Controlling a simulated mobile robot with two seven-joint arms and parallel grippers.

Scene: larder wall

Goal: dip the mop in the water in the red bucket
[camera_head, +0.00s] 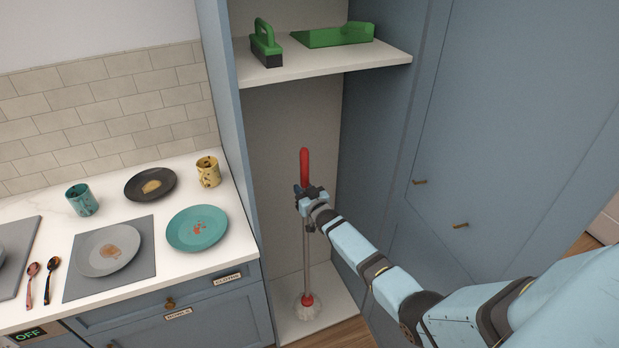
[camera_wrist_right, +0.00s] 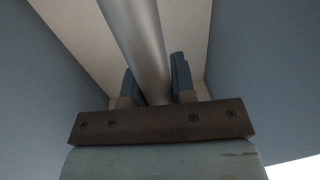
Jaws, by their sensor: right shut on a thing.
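The mop (camera_head: 306,262) stands upright in the tall cupboard, with a red grip at its top, a grey metal shaft and a pale head with a red collar at the bottom. Its head is on or just above the cupboard floor; I cannot tell which. My right gripper (camera_head: 308,196) is shut on the shaft just below the red grip. In the right wrist view the shaft (camera_wrist_right: 138,45) runs up between the two fingers (camera_wrist_right: 155,88). No red bucket and no water show in either view. My left gripper is not in view.
A shelf (camera_head: 330,66) above the mop holds a green brush (camera_head: 265,42) and a green dustpan (camera_head: 335,34). Cupboard walls stand close on both sides. The counter (camera_head: 155,220) at left carries dirty plates (camera_head: 198,228), mugs (camera_head: 82,199) and spoons.

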